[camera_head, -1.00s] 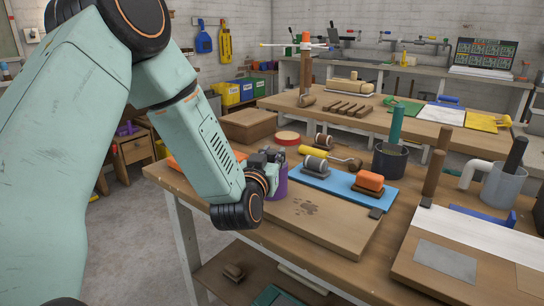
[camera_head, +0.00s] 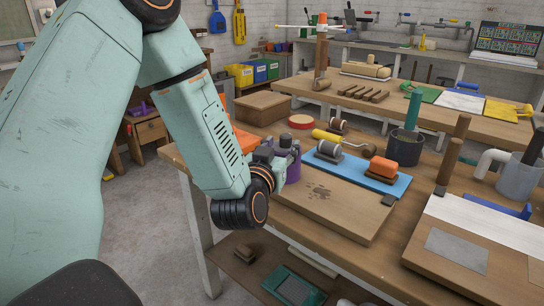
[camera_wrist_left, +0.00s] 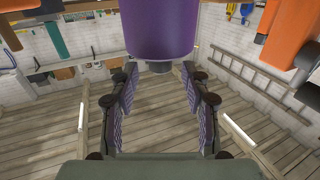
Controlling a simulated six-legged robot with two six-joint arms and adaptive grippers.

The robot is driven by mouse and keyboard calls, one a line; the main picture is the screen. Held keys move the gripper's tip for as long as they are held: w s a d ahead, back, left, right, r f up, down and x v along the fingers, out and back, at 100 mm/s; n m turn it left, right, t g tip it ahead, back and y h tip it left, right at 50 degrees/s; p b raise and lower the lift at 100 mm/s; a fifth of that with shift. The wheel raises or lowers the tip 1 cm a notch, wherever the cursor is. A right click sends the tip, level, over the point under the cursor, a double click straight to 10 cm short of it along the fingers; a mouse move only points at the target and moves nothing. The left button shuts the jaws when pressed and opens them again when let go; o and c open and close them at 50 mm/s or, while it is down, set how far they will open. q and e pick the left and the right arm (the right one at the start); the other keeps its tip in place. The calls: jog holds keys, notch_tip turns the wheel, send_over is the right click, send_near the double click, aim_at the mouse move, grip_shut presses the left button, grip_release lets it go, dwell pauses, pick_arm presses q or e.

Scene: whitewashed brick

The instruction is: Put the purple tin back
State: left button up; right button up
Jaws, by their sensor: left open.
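The purple tin (camera_head: 293,170) stands on the near workbench, by the left end of a wooden board. My left gripper (camera_head: 277,154) is at the tin's left side and partly hides it in the head view. In the left wrist view, the tin (camera_wrist_left: 160,30) fills the top middle, just beyond the fingertips. The left gripper's two fingers (camera_wrist_left: 158,76) are spread apart with nothing between them. I cannot tell whether a fingertip touches the tin. My right gripper is not in view.
Close by are the wooden board (camera_head: 335,212), a blue mat (camera_head: 338,174) with a grey roller and orange-topped block, a red-rimmed round tin (camera_head: 301,122) and a cardboard-brown box (camera_head: 262,106). A dark pot (camera_head: 405,146) stands further right.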

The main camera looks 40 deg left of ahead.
pick_arm(q)
jog(key=p+v, duration=0.2)
jog(key=v, duration=0.5)
jog(key=shift+s, duration=0.25)
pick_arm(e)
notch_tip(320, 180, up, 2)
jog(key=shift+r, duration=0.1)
pick_arm(q)
jog(key=shift+d, duration=0.1)
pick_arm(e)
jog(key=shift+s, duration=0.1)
